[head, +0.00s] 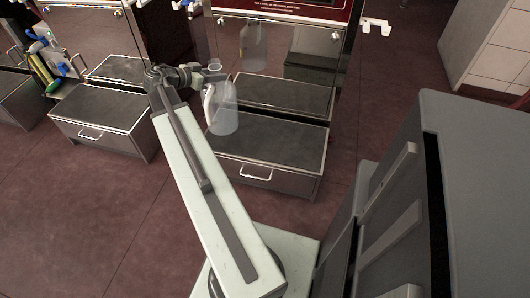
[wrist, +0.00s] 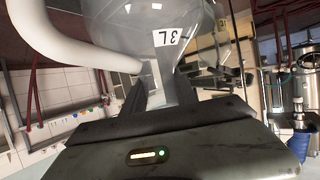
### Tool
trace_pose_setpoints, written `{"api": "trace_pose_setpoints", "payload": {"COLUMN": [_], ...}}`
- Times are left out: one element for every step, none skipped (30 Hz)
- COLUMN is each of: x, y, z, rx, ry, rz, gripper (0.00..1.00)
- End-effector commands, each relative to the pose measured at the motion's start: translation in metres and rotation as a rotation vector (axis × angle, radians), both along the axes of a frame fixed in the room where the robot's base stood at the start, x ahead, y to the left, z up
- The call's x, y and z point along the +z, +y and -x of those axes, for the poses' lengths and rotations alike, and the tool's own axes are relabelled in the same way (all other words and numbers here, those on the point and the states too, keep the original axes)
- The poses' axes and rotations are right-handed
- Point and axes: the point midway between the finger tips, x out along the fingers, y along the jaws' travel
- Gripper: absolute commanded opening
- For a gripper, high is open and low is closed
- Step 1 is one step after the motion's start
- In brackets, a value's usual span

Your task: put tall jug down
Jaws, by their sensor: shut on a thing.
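The tall jug (head: 223,112) is clear with a white handle and appears upright in the head view. My gripper (head: 213,74) is shut on it near its upper part. The jug shows in front of the left edge of a low steel drawer unit with a dark top (head: 277,140); I cannot tell whether it touches that top. In the wrist view the jug (wrist: 190,15) fills the upper middle, with a "3L" label. My gripper's fingers (wrist: 162,88) close on it there, and the white handle curves at the left.
A second low drawer unit (head: 105,112) stands to the left, with a spray bottle (head: 52,86) and tools beyond it. A shiny steel panel behind shows a jug shape (head: 253,45), likely a reflection. A large grey cabinet (head: 470,150) is at the right. The reddish floor at front left is clear.

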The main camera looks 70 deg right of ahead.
Motion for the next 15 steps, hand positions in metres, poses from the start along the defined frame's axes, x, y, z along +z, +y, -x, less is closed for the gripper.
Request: {"api": "trace_pose_setpoints", "payload": {"x": [-0.034, -0.040, -0.047, -0.052, -0.055, -0.057, -0.059, -0.059, -0.059, -0.058, -0.058, -0.057, -0.057, -0.057, -0.058], "y": [0.004, 0.006, 0.008, 0.010, 0.011, 0.013, 0.014, 0.014, 0.015, 0.015, 0.015, 0.015, 0.014, 0.013, 0.010], "z": [-0.007, -0.010, -0.013, -0.015, -0.017, -0.019, -0.019, -0.020, -0.020, -0.021, -0.021, -0.020, -0.018, -0.014, -0.007], "rx": [0.000, -0.001, -0.003, -0.004, -0.005, -0.006, -0.007, -0.007, -0.007, -0.007, -0.008, -0.008, -0.008, -0.009, -0.010], "ry": [0.000, 0.000, 0.000, -0.001, 0.000, 0.000, 0.000, 0.000, 0.000, 0.000, 0.000, 0.000, 0.000, 0.000, 0.000], "rz": [0.001, 0.002, 0.002, 0.003, 0.003, 0.003, 0.003, 0.003, 0.003, 0.003, 0.004, 0.004, 0.004, 0.003, 0.003], "gripper": [0.00, 0.00, 0.00, 0.00, 0.00, 0.00, 0.00, 0.00, 0.00, 0.00, 0.00, 0.00, 0.00, 0.00, 0.00]}}
